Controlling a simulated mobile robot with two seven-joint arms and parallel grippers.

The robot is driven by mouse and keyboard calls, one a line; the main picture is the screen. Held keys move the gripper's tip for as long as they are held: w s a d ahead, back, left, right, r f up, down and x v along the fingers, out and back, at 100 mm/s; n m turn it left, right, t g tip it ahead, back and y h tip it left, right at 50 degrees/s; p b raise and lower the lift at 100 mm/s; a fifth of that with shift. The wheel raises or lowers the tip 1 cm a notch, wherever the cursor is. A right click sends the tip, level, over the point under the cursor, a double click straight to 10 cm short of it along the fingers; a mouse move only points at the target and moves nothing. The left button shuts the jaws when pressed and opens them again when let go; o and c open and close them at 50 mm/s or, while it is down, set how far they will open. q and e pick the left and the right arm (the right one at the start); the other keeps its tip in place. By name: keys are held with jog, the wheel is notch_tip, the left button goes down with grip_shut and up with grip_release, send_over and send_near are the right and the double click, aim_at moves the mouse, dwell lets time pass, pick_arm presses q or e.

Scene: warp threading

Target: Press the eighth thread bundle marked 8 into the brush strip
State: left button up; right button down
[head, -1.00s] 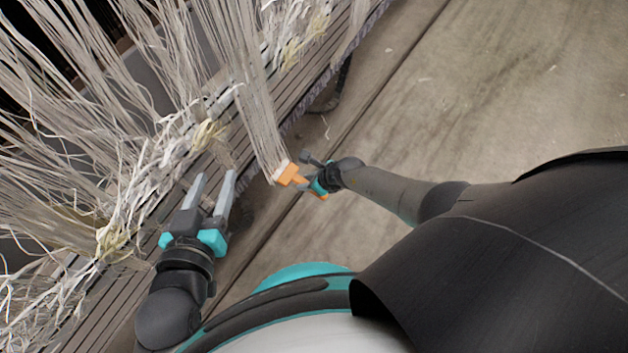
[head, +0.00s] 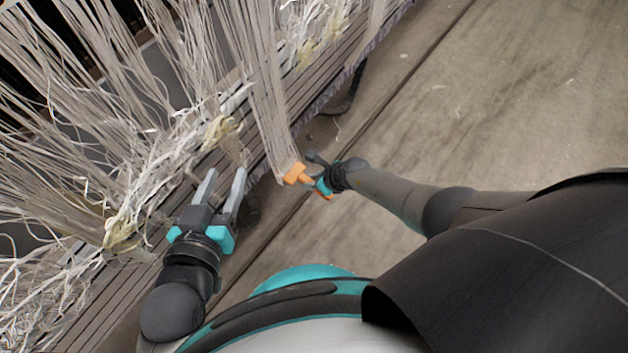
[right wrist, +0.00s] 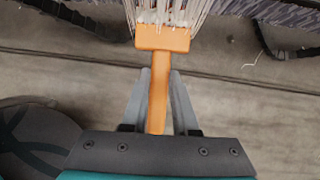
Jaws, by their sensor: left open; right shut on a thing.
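My right gripper (head: 316,180) is shut on the handle of an orange tool (head: 297,174). In the right wrist view the tool's wide head (right wrist: 162,38) sits beyond the fingertips (right wrist: 160,85). A bundle of pale threads (head: 265,95) runs down to that head and meets it. I cannot make out a mark 8. My left gripper (head: 219,186) is open and empty, beside the lower slats of the loom and left of the orange tool. A purple-grey bristly strip (head: 312,108) runs along the loom's edge; in the right wrist view it shows at the top (right wrist: 240,10).
Many loose pale threads (head: 150,180) and yellowish knotted tufts (head: 125,228) hang over the slatted loom frame (head: 80,315) on the left. A dark cable (right wrist: 265,35) lies near the strip. The concrete floor (head: 500,100) on the right is clear.

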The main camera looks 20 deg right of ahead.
aim_at(300, 174)
jog(key=shift+w+a, duration=0.55)
jog(key=shift+w, duration=0.15)
jog(key=shift+w+a+b, duration=0.2)
jog(key=shift+w+b, duration=0.05)
jog(key=shift+b, duration=0.05)
jog(key=shift+w+a, duration=0.4)
jog(key=shift+w, duration=0.1)
jog(key=shift+w+a+r, duration=0.15)
jog(key=shift+w, duration=0.1)
dwell(0.7)
jog(key=s+d, duration=0.1)
jog(key=s, duration=0.1)
jog(key=s+d+p, duration=0.1)
jog(key=s+d, duration=0.1)
jog(key=s+d+p, duration=0.1)
jog(key=s+d, duration=0.1)
jog(key=shift+s+d, duration=0.1)
jog(key=shift+s, duration=0.25)
jog(key=shift+s+d, duration=0.6)
jog(key=shift+s, duration=0.2)
